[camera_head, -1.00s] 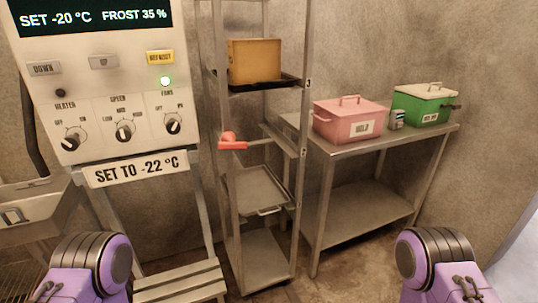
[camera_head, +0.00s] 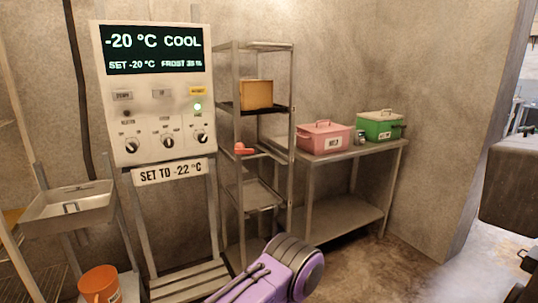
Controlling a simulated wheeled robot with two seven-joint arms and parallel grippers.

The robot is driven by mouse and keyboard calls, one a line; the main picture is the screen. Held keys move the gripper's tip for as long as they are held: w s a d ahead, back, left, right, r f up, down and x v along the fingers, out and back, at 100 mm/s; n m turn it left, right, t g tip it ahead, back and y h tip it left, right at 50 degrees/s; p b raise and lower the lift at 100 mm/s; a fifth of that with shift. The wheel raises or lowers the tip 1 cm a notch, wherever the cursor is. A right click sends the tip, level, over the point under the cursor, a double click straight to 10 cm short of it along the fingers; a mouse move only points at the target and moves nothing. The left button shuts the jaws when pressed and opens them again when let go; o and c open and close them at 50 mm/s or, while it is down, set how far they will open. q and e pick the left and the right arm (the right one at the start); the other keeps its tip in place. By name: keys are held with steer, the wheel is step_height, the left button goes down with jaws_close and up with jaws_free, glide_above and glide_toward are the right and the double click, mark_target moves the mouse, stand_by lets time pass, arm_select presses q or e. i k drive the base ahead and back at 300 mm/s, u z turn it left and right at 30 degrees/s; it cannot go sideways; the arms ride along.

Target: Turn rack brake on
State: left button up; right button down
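The metal rack (camera_head: 292,150) stands upright in the middle, right of the control panel. A red lever (camera_head: 243,149), which looks like the rack brake, sticks out at the rack's left side, roughly mid-height. Its exact setting is too small to tell. A tan box (camera_head: 256,94) sits on an upper shelf of the rack. A purple and dark grey link of my arm shows at the bottom centre, in front of the rack's foot. Neither gripper shows in the view.
The control panel (camera_head: 156,100) reads -20 °C COOL, above a "SET TO -22 °C" sign (camera_head: 172,172). Pink (camera_head: 325,137) and green (camera_head: 380,125) boxes stand on a side table (camera_head: 355,156). A tray (camera_head: 70,213) and orange bucket (camera_head: 99,285) are left. Floor is bare at right.

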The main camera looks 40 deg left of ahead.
mark_target(239, 149)
steer(key=z, duration=0.05)
steer(key=i, duration=1.2)
steer(key=u, duration=0.45)
steer(key=i, duration=0.8)
steer(key=u, duration=0.6)
